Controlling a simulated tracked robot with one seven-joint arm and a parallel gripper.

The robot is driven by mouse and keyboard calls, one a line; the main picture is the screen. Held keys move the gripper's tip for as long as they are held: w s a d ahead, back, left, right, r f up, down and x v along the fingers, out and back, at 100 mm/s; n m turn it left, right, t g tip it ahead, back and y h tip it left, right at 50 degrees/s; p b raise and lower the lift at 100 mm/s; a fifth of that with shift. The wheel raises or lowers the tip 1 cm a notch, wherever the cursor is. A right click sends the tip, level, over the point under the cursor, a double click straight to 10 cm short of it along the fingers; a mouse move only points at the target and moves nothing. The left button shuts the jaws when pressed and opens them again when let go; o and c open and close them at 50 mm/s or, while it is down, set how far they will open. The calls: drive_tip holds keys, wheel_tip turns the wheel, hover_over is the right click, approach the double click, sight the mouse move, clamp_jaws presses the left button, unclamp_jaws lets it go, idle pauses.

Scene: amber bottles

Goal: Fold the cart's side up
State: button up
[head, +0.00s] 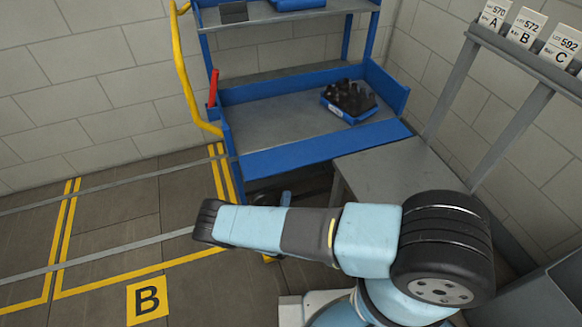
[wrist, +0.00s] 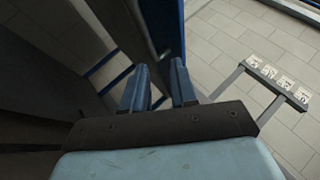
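The blue cart (head: 290,120) stands against the wall in the head view. Its front side (head: 320,150) is a long blue panel along the shelf's front edge, folded outward and down rather than standing up. The cart's right end wall (head: 387,87) stands up. My arm crosses the foreground, well in front of this panel; the fingers cannot be made out in the head view. In the wrist view my gripper (wrist: 160,70) has its two blue fingers apart with a gap between them. A dark blue upright part (wrist: 162,25) shows past the fingertips; I cannot tell whether they touch it.
A blue crate of dark bottles (head: 348,100) sits on the cart's shelf. A red lever (head: 213,88) and yellow handle (head: 187,75) are on its left. A grey table (head: 390,170) with a label rack (head: 520,45) stands right. The marked floor (head: 110,225) at left is clear.

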sight(289, 170)
drive_tip(key=w+r+n+y, duration=0.1)
drive_tip(key=w, duration=0.2)
drive_tip(key=w+d+r+y, duration=0.1)
drive_tip(key=w+r, duration=0.1)
drive_tip(key=w, duration=0.2)
drive_tip(key=w+d+r+n, duration=0.1)
drive_tip(key=w, duration=0.3)
drive_tip(key=shift+r+n+t+y, duration=0.2)
drive_tip(key=shift+n+t+y, duration=0.1)
drive_tip(key=shift+t+y, duration=0.1)
drive_tip(key=shift+w, duration=0.1)
drive_tip(key=shift+c, duration=0.2)
clamp_jaws()
drive_tip(key=shift+a, duration=0.15)
